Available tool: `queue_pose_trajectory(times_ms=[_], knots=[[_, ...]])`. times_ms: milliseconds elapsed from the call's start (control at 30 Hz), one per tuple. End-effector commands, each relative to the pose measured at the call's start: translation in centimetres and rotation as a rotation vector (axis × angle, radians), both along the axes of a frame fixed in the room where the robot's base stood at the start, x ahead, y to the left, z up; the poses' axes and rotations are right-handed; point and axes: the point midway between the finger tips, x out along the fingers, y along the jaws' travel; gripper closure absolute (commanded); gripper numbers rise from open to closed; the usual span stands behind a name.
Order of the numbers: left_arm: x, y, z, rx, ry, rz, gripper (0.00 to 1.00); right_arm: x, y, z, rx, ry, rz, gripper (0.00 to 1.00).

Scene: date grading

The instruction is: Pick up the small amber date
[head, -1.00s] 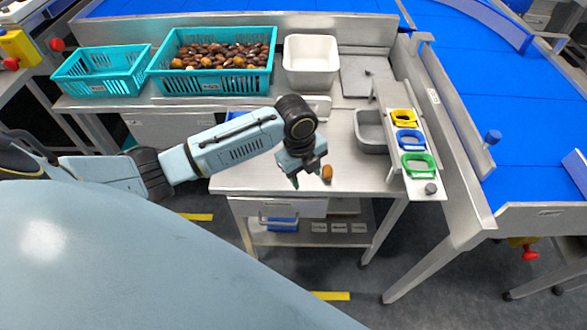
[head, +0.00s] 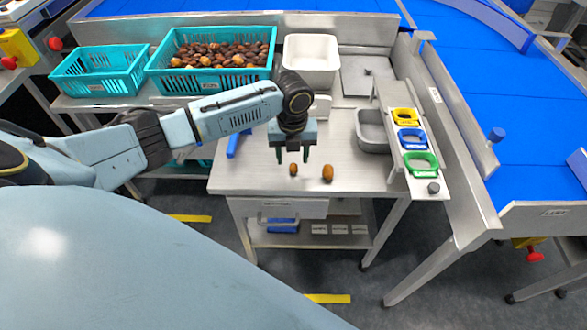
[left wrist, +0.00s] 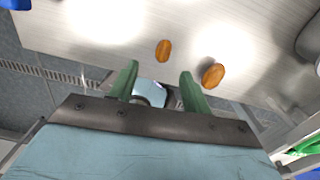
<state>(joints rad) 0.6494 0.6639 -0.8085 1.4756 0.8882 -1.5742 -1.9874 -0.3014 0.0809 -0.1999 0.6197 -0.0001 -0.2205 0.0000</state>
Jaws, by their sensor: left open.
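Two amber dates lie apart on the steel table (head: 240,179). The smaller date (head: 293,169) is on the left, and the larger date (head: 327,173) is to its right. In the left wrist view the smaller date (left wrist: 163,50) shows beyond the fingertips, between their lines, and the larger date (left wrist: 213,75) lies to the right, beyond the right finger. My left gripper (head: 293,158) is open and empty, its green fingers pointing down just behind the smaller date in the head view. Its fingers (left wrist: 158,82) are spread in the wrist view. My right gripper is not in view.
A teal crate full of dates (head: 160,80), another teal crate (head: 62,86) and a white bin (head: 310,78) stand at the back.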

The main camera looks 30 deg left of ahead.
Motion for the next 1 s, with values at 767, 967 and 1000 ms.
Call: queue_pose_trajectory(times_ms=[767, 967, 1000], knots=[[0.7, 0.2, -4.9, 0.001, -0.001, 0.0, 0.7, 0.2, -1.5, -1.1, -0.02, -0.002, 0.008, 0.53], [0.7, 0.2, -4.9, 0.001, -0.001, 0.0, 0.86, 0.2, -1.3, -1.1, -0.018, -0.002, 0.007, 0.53], [0.7, 0.2, -4.9, 0.001, -0.001, 0.0, 0.86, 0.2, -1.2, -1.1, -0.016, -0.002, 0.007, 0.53]])
